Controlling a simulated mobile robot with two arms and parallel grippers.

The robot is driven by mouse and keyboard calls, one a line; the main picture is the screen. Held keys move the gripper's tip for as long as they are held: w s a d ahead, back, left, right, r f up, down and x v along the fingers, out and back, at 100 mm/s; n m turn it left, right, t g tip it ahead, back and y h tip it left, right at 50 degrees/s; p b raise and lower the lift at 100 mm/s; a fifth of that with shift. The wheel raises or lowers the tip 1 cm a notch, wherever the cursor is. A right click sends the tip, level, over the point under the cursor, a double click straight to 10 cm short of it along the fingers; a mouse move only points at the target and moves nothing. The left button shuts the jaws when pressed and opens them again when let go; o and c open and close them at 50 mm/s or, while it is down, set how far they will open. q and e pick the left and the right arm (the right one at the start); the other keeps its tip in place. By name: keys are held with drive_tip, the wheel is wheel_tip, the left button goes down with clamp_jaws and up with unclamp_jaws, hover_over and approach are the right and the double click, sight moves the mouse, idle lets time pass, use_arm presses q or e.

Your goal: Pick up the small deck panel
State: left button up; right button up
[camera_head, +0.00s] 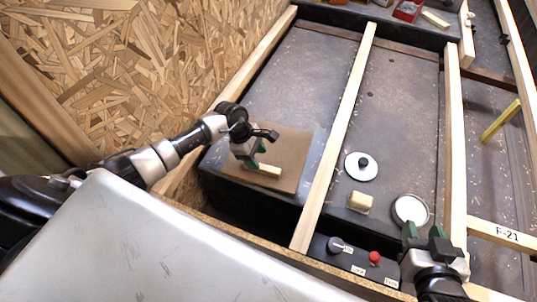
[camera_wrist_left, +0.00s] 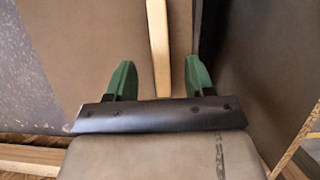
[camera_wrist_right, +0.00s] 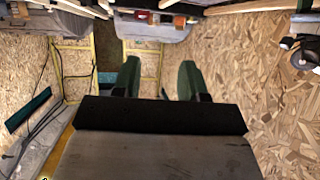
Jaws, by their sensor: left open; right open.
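A flat brown square panel (camera_head: 290,150), which looks like the small deck panel, lies on the dark surface at the left, beside the chipboard wall. A short pale wood strip (camera_head: 266,170) sits on it near its front edge. My left gripper (camera_head: 252,157) is open just above the strip. In the left wrist view, the strip (camera_wrist_left: 158,45) runs between the two green fingers of the left gripper (camera_wrist_left: 158,82), with brown panel surface (camera_wrist_left: 105,30) beside it. My right gripper (camera_head: 424,231) is open and empty at the lower right, away from the panel.
Long pale wood battens (camera_head: 340,130) divide the dark deck. A white disc with a black knob (camera_head: 361,167), a cream block (camera_head: 360,202) and a round white dish (camera_head: 410,210) are in the middle bay. A control box with a red button (camera_head: 375,257) stands in front. The chipboard wall (camera_head: 150,70) bounds the left.

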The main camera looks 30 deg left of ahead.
sight(263, 166)
use_arm(q)
drive_tip(key=shift+d+f, duration=0.1)
drive_tip(key=shift+f, duration=0.15)
drive_tip(key=b+x, duration=0.2)
drive_tip(key=shift+f, duration=0.3)
drive_tip(key=shift+b+x, duration=0.65)
drive_tip(key=shift+x, duration=0.35)
drive_tip(key=shift+d, duration=0.1)
clamp_jaws()
drive_tip(key=shift+w, duration=0.1)
use_arm(e)
wheel_tip(263, 166, up, 10)
drive_tip(key=w+a+t+y, duration=0.1)
drive_tip(key=a+t+y, duration=0.1)
drive_tip(key=t, duration=0.7)
drive_tip(key=shift+y, duration=0.6)
